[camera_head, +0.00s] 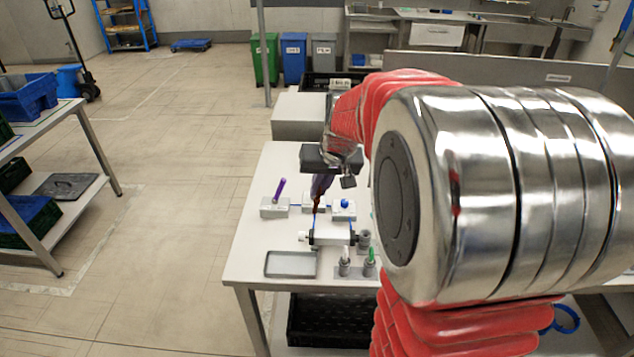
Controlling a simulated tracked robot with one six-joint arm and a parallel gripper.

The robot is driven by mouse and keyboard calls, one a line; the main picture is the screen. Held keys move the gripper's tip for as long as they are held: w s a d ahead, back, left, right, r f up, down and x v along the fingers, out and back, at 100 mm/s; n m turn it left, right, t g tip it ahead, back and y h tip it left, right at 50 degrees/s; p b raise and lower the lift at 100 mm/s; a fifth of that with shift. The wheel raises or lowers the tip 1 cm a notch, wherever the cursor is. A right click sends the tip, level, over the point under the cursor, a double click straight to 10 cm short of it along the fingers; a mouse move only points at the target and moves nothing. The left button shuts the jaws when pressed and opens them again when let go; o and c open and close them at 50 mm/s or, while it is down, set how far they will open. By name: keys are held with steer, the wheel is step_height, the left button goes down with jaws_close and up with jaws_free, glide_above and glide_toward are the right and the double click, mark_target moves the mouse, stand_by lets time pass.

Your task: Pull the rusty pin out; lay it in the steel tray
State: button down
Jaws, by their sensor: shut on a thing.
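My gripper (318,192) points down over the white table and is small and dark in this view. Its jaws are shut on the rusty pin (316,206), a short red-brown piece showing just below the fingertips. The pin's lower end is close to a small pale block (308,209) in the middle of the row. I cannot tell whether it is still inside a hole there. The steel tray (290,274) lies flat and empty near the table's front left corner, nearer to me than the gripper.
A white fixture (333,233) stands between gripper and tray, with green-topped (370,259) and white-topped pieces nearby. My arm hides the table's right side.

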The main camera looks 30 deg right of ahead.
steer(key=w+a+f+n+y, duration=0.1)
steer(key=w+a+f+n, duration=0.1)
steer(key=w+a, duration=0.4)
steer(key=w+a+f+n+y, duration=0.1)
steer(key=w+a+f+n, duration=0.2)
steer(key=a, duration=1.1)
steer(key=w, duration=0.2)
steer(key=shift+w+f+n, duration=0.3)
steer(key=shift+w, duration=0.05)
steer(key=shift+a, duration=0.1)
